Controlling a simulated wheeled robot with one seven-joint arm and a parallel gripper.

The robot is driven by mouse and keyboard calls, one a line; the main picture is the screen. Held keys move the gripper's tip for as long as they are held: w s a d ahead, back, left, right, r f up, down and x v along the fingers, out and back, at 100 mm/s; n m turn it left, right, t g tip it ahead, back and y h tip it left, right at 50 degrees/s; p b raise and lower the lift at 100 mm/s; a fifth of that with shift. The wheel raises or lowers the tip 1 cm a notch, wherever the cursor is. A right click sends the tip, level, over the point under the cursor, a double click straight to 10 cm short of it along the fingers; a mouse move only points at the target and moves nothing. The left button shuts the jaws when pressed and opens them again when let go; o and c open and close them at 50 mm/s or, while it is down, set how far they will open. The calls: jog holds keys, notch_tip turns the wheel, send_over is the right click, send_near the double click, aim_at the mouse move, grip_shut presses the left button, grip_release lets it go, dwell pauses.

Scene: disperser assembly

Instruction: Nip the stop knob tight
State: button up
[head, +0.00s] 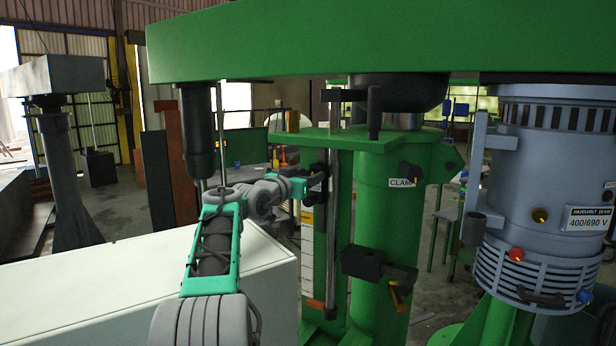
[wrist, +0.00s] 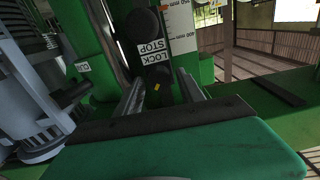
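The stop knob (wrist: 157,77) is a small dark knob with a yellow mark, beside the white STOP LOCK label (wrist: 150,51) in the wrist view. My gripper (wrist: 160,82) is open, with one grey finger to each side of the knob. I cannot tell whether either finger touches it. In the head view my gripper (head: 316,184) reaches the slim upright rod beside the green column (head: 385,230). The knob itself is hidden there by my gripper.
A larger round black part (wrist: 142,24) sits just past the label. A black clamp block (head: 365,264) with an orange-handled lever is lower on the column. The grey motor (head: 545,190) stands right, the green beam (head: 380,45) runs overhead, and a white cabinet (head: 100,290) lies left.

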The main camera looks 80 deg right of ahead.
grip_shut()
dwell(0.3)
jog(key=shift+a+m+b, duration=0.1)
jog(key=shift+m+b, duration=0.3)
jog(key=shift+b, duration=0.15)
jog(key=m+b, duration=0.2)
jog(key=shift+m+b, duration=0.4)
jog(key=m+b, duration=0.3)
jog(key=m, duration=0.2)
jog(key=shift+r+m, duration=0.1)
jog(key=shift+m, duration=0.2)
jog(key=m+b, duration=0.2)
jog(key=m, duration=0.2)
jog(key=shift+m, duration=0.3)
jog(key=shift+m+b, duration=0.55)
jog(key=shift+m, duration=1.75)
jog(key=shift+o, duration=0.9)
grip_release()
jog(key=shift+f, duration=0.2)
